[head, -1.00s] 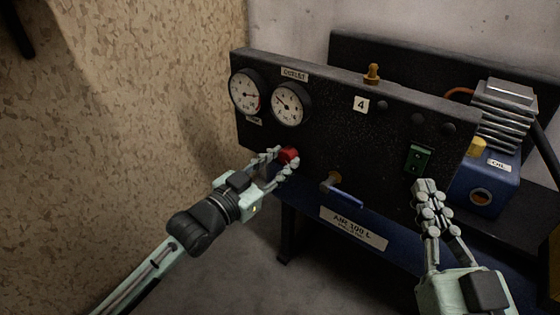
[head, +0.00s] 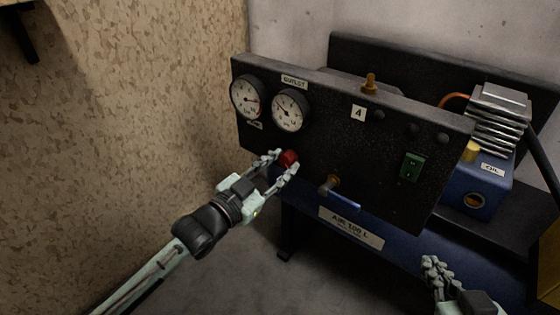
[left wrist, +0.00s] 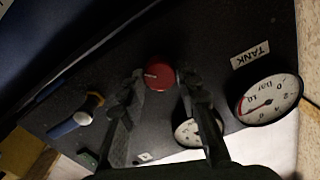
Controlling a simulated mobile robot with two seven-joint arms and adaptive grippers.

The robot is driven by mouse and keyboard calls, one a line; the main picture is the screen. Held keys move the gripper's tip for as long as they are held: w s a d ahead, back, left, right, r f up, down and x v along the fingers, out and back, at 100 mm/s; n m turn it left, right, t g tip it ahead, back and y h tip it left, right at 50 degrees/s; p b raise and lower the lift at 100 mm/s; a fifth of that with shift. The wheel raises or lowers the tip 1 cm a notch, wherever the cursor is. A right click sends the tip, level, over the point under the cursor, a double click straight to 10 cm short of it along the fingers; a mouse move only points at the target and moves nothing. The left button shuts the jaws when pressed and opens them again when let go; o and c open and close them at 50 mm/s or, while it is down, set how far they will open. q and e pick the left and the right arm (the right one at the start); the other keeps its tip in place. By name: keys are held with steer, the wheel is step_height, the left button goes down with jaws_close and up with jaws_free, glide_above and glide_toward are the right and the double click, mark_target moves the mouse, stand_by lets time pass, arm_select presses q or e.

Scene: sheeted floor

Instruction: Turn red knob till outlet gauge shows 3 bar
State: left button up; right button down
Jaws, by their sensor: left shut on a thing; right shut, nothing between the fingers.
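The red knob (head: 289,158) sits low on the left of the black panel (head: 330,120). It also shows in the left wrist view (left wrist: 159,73), with a pale line on its face. My left gripper (head: 281,163) is shut on the knob, one finger on each side. The outlet gauge (head: 290,110) is the right one of two dials, under the OUTLET label. Its needle points to the upper left; its numbers are too small to read surely. In the left wrist view a finger partly hides this gauge (left wrist: 186,132). My right gripper (head: 430,264) is shut and empty at the lower right.
The tank gauge (head: 247,97) is left of the outlet gauge. A blue-handled valve (head: 340,193) sticks out right of the knob. A green switch (head: 412,166) and a finned blue compressor (head: 485,185) are farther right. A chipboard wall (head: 150,110) stands at the left.

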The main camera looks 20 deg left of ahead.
arm_select(q)
steer(key=o, duration=1.2)
steer(key=shift+c, duration=0.2)
steer(key=v, duration=1.2)
